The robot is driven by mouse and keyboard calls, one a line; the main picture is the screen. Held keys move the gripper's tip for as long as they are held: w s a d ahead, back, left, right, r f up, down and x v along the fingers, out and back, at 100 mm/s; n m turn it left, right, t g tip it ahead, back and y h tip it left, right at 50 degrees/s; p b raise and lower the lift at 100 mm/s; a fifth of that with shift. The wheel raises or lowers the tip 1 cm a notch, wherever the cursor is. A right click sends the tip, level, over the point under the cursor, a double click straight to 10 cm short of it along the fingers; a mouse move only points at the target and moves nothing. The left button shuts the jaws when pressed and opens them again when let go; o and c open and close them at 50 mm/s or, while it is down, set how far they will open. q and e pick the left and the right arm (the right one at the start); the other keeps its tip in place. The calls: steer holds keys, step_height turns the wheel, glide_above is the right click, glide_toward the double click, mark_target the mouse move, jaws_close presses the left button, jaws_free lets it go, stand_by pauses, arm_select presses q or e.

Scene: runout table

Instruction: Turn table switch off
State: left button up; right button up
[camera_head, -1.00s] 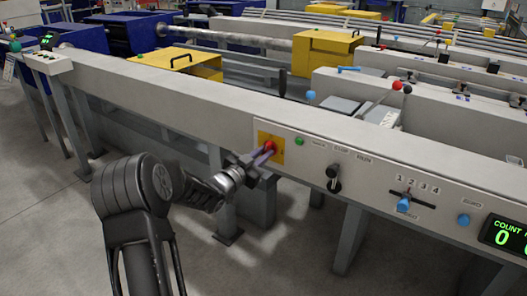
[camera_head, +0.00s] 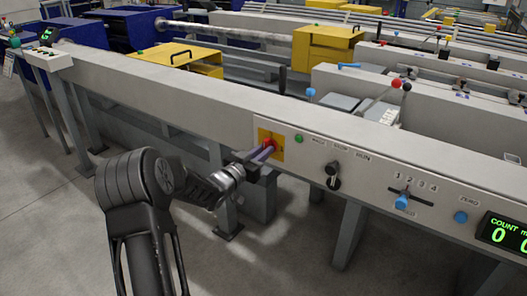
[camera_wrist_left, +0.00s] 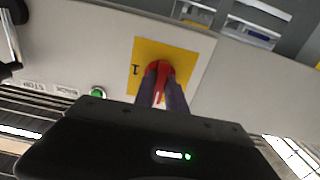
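A red rotary switch handle (camera_head: 268,143) sits on a yellow plate (camera_head: 279,154) on the grey front of the long beam. My left gripper (camera_head: 264,150) reaches it from the front left, with its two purplish fingers at the handle. In the left wrist view, the red handle (camera_wrist_left: 163,69) lies between the fingers (camera_wrist_left: 163,88), which look closed on it. A "1" is marked on the yellow plate (camera_wrist_left: 186,62) beside the handle. The fingertips partly hide the handle. My right gripper is in neither view.
To the right on the same panel are a green button (camera_head: 299,139), a black selector knob (camera_head: 333,172), a blue-handled slider (camera_head: 403,201) numbered 1 to 4, a blue button (camera_head: 461,217) and a green count display (camera_head: 503,236). Open floor (camera_head: 60,235) lies at left.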

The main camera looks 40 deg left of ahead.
arm_select(q)
steer(key=o, duration=0.4)
steer(key=s+p, duration=0.1)
steer(key=s, duration=0.7)
steer(key=shift+w+d, duration=0.1)
stand_by(0.4)
